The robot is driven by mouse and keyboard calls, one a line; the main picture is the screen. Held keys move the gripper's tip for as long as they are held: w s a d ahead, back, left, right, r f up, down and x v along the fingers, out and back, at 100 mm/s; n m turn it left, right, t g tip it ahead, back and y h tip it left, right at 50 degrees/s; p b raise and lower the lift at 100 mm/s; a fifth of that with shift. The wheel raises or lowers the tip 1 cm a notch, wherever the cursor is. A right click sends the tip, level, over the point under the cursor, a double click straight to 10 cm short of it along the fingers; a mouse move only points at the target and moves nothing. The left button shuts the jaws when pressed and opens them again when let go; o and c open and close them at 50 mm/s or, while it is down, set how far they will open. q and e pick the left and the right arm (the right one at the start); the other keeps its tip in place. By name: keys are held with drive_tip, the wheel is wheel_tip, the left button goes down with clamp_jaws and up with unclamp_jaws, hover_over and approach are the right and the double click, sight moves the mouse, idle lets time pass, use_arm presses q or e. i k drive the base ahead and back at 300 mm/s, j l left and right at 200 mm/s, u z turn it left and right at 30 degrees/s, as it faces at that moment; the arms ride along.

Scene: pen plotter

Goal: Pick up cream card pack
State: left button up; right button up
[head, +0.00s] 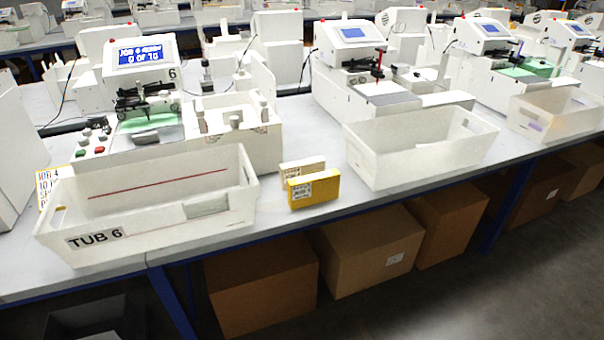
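The cream card pack (301,167) stands on the grey table between two white tubs. A yellow pack (314,190) stands just in front of it and hides its lower part. Only the cream pack's upper part, with dark printing, shows. Neither of my grippers is in the head view.
White TUB 6 (232,213) is to the left, with a red line along its inner wall. Another white tub (365,159) is to the right. Plotter machines (143,92) stand behind. The table's front edge is close below the packs. Cardboard boxes (370,250) sit under the table.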

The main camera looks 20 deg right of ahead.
sight(291, 170)
drive_tip(key=i+z, duration=0.2)
drive_tip(key=i, duration=0.2)
drive_tip(key=i+j+z, duration=0.25)
drive_tip(key=i, duration=0.2)
